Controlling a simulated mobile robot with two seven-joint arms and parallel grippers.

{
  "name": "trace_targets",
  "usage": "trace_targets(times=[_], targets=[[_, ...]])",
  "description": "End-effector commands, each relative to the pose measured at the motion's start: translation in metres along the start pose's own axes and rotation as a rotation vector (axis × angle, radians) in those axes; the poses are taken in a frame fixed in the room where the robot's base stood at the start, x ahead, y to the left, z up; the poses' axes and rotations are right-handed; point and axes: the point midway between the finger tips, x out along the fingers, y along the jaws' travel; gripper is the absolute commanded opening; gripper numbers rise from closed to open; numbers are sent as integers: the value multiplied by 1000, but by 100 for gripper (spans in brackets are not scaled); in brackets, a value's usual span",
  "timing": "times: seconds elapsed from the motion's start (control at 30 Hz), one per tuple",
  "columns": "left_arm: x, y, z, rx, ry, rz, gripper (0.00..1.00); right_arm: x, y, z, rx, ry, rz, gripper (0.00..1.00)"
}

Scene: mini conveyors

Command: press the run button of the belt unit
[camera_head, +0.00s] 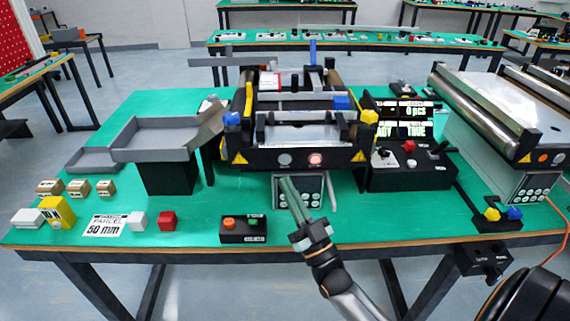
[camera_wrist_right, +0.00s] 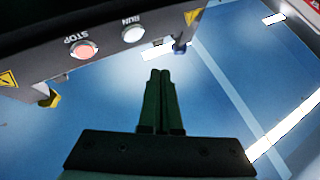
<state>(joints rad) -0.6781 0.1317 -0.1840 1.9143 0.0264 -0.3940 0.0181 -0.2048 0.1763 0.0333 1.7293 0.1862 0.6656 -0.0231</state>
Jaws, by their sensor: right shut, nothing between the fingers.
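The belt unit (camera_head: 250,160) stands at the middle of the green table, its dark front panel facing me. The run button (camera_head: 285,159) is pale grey-white and sits on the left of that panel; it shows labelled RUN in the right wrist view (camera_wrist_right: 133,36). The stop button (camera_head: 315,159) is red and looks lit, to its right; it also shows in the wrist view (camera_wrist_right: 84,49). My right gripper (camera_head: 285,180) is shut and empty. Its fingertips (camera_wrist_right: 160,73) appear just below the run button in the head view, with a gap visible in the wrist view. My left gripper is out of view.
A control box (camera_head: 410,178) with a red knob stands right of the unit. A grey chute (camera_head: 150,140) and small boxes (camera_head: 78,188) are at left. Another conveyor (camera_head: 490,110) stands right.

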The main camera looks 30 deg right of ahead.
Motion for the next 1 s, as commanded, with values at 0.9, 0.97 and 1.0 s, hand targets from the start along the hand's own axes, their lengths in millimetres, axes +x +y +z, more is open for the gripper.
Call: trace_targets(times=[0.9,0.97,1.0], targets=[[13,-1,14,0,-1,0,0,32,23,24,0,-1,0,0],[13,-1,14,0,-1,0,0,32,23,24,0,-1,0,0],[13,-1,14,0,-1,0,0,32,23,24,0,-1,0,0]])
